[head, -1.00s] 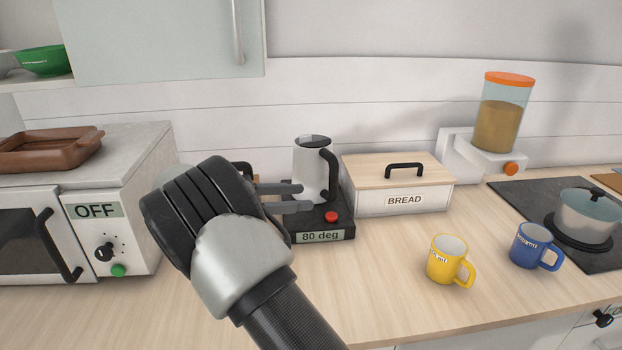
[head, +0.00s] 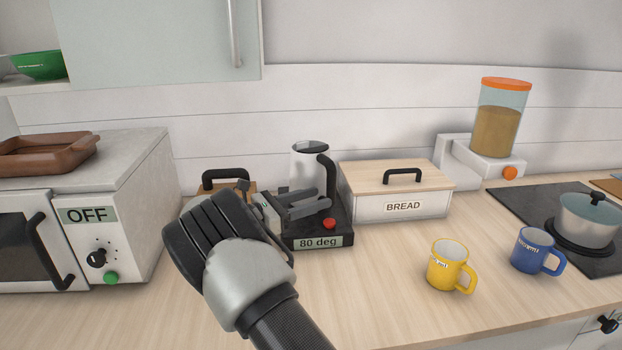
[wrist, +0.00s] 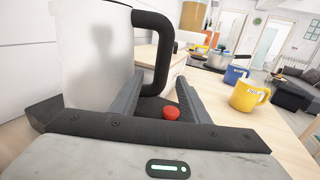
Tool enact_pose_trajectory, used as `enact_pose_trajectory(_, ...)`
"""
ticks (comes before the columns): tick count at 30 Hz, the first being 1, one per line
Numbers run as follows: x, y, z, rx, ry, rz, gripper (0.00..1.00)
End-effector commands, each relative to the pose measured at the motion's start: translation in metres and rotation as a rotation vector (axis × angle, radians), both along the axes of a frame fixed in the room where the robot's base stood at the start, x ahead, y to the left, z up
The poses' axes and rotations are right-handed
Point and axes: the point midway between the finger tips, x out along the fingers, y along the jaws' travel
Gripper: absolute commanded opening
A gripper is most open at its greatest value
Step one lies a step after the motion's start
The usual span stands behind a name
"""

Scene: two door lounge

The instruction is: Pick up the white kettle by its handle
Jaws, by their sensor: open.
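The white kettle (head: 306,163) stands upright on its black base (head: 330,240), which has a red button and an "80 deg" display. Its black handle (head: 328,178) is on its right side. My gripper (head: 315,203) is open and in front of the kettle's lower part in the head view. In the wrist view, the kettle (wrist: 95,60) fills the left and its handle (wrist: 160,55) hangs just beyond the open fingers (wrist: 165,100). The handle's lower part lies near the left finger. I cannot tell whether they touch.
A bread box (head: 400,200) stands right of the kettle. A yellow mug (head: 447,264) and a blue mug (head: 533,250) stand on the counter at the right. A microwave (head: 90,225) is at the left.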

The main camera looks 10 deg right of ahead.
Motion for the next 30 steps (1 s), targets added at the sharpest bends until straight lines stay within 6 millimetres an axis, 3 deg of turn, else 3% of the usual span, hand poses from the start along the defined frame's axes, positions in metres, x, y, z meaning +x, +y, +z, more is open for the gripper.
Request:
enact_pose_trajectory(5, 0.003, -0.009, 0.001, 0.000, 0.000, 0.000, 0.42)
enact_pose_trajectory(14, 0.017, -0.048, 0.004, 0.000, 0.000, -0.002, 0.42)
enact_pose_trajectory(21, 0.019, -0.051, 0.005, 0.001, 0.000, 0.001, 0.42)
enact_pose_trajectory(23, 0.019, -0.051, 0.005, 0.001, 0.000, 0.001, 0.35)
enact_pose_trajectory(29, 0.019, -0.051, 0.005, 0.001, 0.000, 0.001, 0.01)
enact_pose_trajectory(30, 0.019, -0.051, 0.005, 0.001, 0.001, 0.001, 0.00)
